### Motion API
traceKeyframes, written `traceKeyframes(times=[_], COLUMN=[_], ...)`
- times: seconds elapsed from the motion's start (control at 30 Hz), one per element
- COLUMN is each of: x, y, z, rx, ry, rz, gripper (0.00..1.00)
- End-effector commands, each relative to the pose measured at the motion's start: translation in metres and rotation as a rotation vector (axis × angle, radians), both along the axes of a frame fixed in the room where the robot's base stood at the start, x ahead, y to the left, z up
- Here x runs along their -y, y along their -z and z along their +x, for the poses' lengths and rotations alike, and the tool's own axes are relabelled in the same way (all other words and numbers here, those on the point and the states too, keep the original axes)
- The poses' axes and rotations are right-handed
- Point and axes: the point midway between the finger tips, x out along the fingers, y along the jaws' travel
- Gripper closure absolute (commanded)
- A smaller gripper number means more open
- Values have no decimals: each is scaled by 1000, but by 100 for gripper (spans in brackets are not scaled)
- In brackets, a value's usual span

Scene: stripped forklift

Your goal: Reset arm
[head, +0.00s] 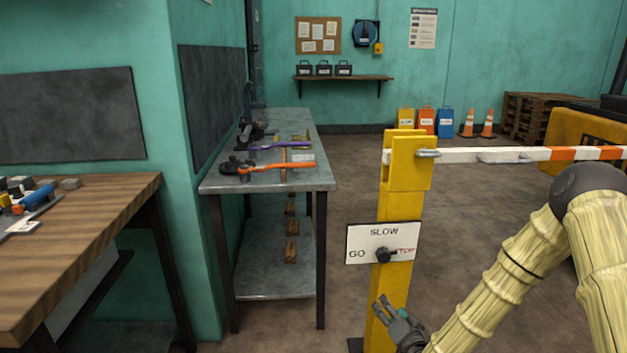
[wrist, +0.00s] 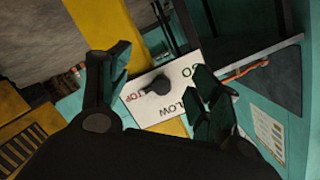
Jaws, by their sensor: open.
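My gripper (head: 388,312) is in front of the yellow barrier post (head: 403,205), just below its white sign (head: 358,248). The sign reads SLOW, GO and STOP and has a black knob (head: 383,255) at its middle. In the wrist view the gripper's two fingers (wrist: 160,85) are spread apart. The sign (wrist: 150,112) and the knob (wrist: 158,86) show between and beyond them. The gripper is empty and looks apart from the knob. My yellow-sleeved arm comes in from the lower right of the head view.
A striped barrier arm (head: 540,154) runs level to the right from the post top. A metal table (head: 320,183) with orange and purple tools stands left of the post. A wooden workbench (head: 110,225) is at far left. Cones (head: 487,124) and pallets (head: 532,112) stand at the back.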

Motion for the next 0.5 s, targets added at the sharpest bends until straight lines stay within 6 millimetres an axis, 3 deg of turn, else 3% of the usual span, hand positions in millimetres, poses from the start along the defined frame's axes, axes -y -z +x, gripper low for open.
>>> traceKeyframes(times=[0.03, 0.2, 0.37, 0.5], x=[-12, -37, -51, -55], y=[21, 89, 142, 177], z=[-18, -86, -161, -234], rx=[-65, -297, -513, -701], ry=[-26, -106, -186, -259], rz=[-27, -129, -227, -312], gripper=[37, 37, 37, 37])
